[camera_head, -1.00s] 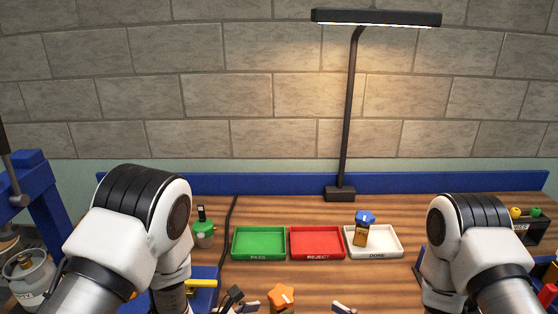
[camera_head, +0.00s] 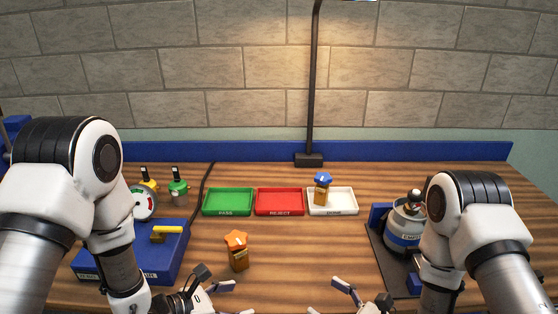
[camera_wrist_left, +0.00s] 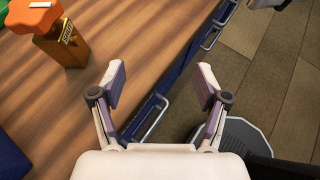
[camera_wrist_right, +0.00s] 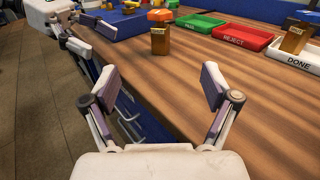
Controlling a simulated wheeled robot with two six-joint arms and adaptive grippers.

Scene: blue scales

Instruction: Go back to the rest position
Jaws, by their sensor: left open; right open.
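My left gripper (camera_head: 236,299) is at the bottom of the head view, near the table's front edge. Its fingers are spread and empty in the left wrist view (camera_wrist_left: 160,88). My right gripper (camera_head: 330,300) is also low in the head view. Its fingers are apart and empty in the right wrist view (camera_wrist_right: 160,88). An orange-topped brown bottle (camera_head: 238,258) stands upright on the table (camera_head: 310,262), beyond my left gripper and apart from it. It also shows in the left wrist view (camera_wrist_left: 65,45) and the right wrist view (camera_wrist_right: 160,40).
Green PASS (camera_head: 228,212), red REJECT (camera_head: 279,212) and white DONE (camera_head: 345,212) trays line the back. A blue-topped bottle (camera_head: 322,196) stands in DONE. A blue scale (camera_head: 165,262) is at left, a canister (camera_head: 403,230) at right. The table's middle is clear.

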